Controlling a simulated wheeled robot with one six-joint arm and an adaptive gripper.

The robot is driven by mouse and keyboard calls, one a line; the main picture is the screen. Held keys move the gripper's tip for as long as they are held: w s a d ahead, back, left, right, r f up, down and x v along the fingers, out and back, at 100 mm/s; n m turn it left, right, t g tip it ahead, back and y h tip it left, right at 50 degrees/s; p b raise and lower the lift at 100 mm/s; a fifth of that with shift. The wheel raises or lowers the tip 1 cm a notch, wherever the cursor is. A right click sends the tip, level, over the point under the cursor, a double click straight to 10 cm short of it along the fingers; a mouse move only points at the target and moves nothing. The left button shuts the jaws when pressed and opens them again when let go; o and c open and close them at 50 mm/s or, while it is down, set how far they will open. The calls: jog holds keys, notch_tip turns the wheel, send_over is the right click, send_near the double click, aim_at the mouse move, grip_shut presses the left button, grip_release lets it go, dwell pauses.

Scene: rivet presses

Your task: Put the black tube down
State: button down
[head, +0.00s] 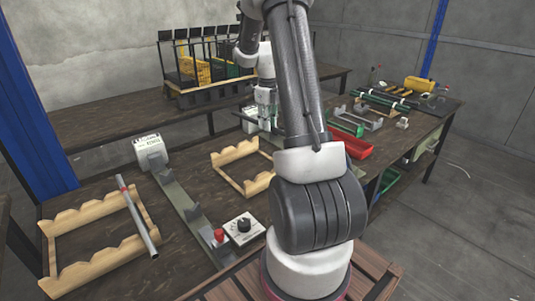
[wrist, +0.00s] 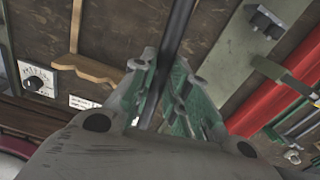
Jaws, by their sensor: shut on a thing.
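My gripper (wrist: 164,72) is shut on the black tube (wrist: 180,28), which runs away between its green fingers toward the top of the wrist view. Whether the tube touches anything below is unclear.
A larger wooden rack (head: 95,272) at front left holds a grey tube with a red band (head: 138,222). A metal press rail (head: 178,198) and a dial box (head: 244,228) lie between the racks. A red tray (head: 357,149) and more tubes (head: 385,98) are at right.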

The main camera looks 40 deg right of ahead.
jog(key=shift+m, duration=0.4)
jog(key=shift+f, duration=0.3)
jog(key=shift+m, duration=0.3)
notch_tip(320, 180, down, 9)
jog(key=shift+f, duration=0.2)
jog(key=shift+f, duration=0.15)
jog(key=c, duration=1.4)
grip_release()
